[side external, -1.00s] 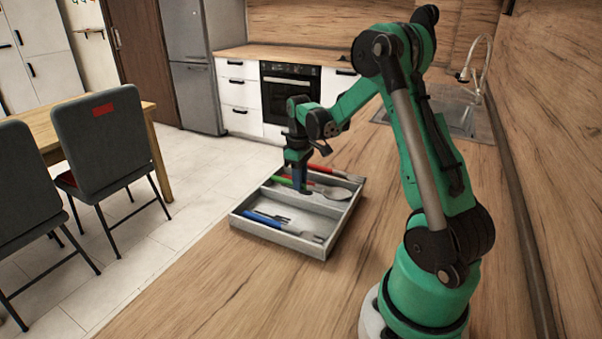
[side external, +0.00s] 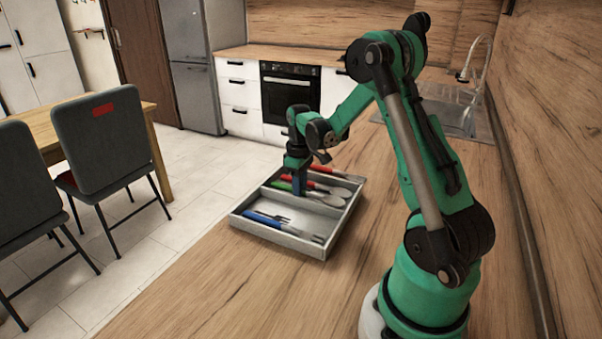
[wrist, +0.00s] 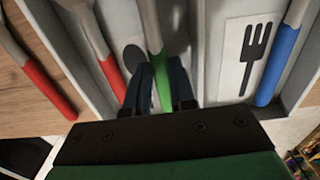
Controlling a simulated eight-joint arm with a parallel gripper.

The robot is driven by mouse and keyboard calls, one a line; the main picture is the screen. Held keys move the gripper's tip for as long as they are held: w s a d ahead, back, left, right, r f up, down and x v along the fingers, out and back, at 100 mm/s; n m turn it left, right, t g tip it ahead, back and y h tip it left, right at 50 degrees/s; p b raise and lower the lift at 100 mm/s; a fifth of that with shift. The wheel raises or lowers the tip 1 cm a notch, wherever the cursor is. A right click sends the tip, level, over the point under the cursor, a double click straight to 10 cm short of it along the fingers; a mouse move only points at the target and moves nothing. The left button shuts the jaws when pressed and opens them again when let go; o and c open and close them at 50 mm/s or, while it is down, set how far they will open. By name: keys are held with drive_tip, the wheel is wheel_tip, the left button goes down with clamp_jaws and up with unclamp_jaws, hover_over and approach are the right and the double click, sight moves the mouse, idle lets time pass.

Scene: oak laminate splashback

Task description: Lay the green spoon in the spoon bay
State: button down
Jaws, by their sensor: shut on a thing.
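The green spoon (wrist: 163,92) is held by its handle between the jaws of my gripper (wrist: 160,80). In the side view its metal end (side external: 328,198) lies low, inside the tray's far bay. The spoon bay (wrist: 133,57) has a dark spoon picture on its floor, just left of the green handle in the wrist view. A red-handled piece (wrist: 112,76) lies in this bay, left of the picture. The fingers in the side view (side external: 299,192) reach down into the tray. Whether the spoon touches the floor is hard to tell.
The grey tray (side external: 290,241) stands on the wooden counter. A divider (wrist: 196,50) separates the spoon bay from a fork-marked bay holding a blue-handled fork (wrist: 284,60). Another red-handled piece (wrist: 45,88) lies at the tray's outer side, over bare counter. Counter towards the camera is clear.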

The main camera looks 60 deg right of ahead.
drive_tip(key=shift+f, duration=0.4)
drive_tip(key=c, duration=0.7)
unclamp_jaws()
drive_tip(key=shift+o, duration=0.2)
drive_tip(key=shift+r, duration=0.1)
drive_tip(key=shift+r, duration=2.7)
drive_tip(key=shift+a+r, duration=0.1)
drive_tip(key=shift+a, duration=0.05)
drive_tip(key=s+a+r+t, duration=0.1)
drive_tip(key=a+r+t, duration=0.2)
drive_tip(key=a, duration=0.8)
drive_tip(key=s+a+r+t, duration=0.2)
drive_tip(key=a+r+t, duration=0.2)
drive_tip(key=a, duration=0.7)
drive_tip(key=shift+s, duration=0.2)
